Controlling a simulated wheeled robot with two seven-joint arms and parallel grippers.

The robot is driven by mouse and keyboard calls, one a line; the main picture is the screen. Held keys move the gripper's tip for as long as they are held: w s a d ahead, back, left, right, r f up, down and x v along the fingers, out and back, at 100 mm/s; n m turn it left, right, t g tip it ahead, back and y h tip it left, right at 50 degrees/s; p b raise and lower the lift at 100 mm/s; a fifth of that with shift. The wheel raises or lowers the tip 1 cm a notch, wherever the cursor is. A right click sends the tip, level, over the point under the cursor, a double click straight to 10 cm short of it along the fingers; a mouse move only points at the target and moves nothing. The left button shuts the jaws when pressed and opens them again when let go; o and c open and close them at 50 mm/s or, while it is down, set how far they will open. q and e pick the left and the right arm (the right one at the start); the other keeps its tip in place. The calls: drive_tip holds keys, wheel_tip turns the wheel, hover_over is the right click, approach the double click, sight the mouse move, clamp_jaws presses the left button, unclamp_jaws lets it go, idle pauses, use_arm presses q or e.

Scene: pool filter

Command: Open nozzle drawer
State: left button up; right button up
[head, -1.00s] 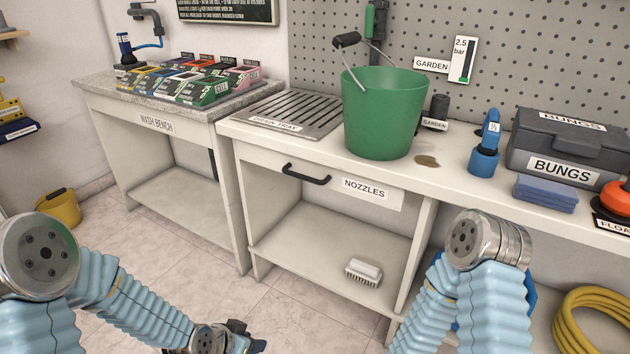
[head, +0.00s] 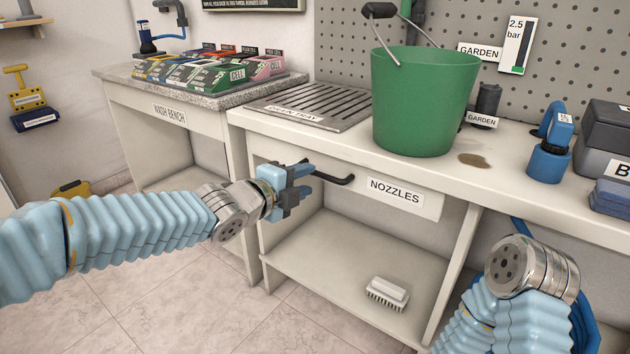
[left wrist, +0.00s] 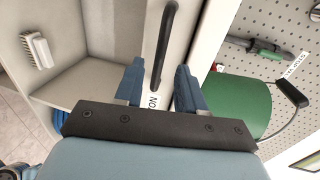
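The nozzle drawer (head: 330,165), labelled NOZZLES, is shut under the bench top. Its dark bar handle (head: 342,180) sticks out of the front; its left end is hidden behind my left gripper in the head view. My left gripper (head: 303,182) is at the left end of the handle, in front of the drawer. In the left wrist view the two blue fingers (left wrist: 158,88) stand apart, and the handle (left wrist: 164,45) shows ahead, in line with the gap between them. No grip on it shows. My right gripper is out of view; only my right arm shows.
A green bucket (head: 425,100) stands on the bench above the drawer, beside the drain tray (head: 310,104). A scrubbing brush (head: 388,293) lies on the lower shelf (head: 330,262). A blue tap timer (head: 550,150) stands to the right. The floor in front is clear.

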sight(317, 175)
use_arm(q)
drive_tip(key=shift+x, duration=2.3)
clamp_jaws()
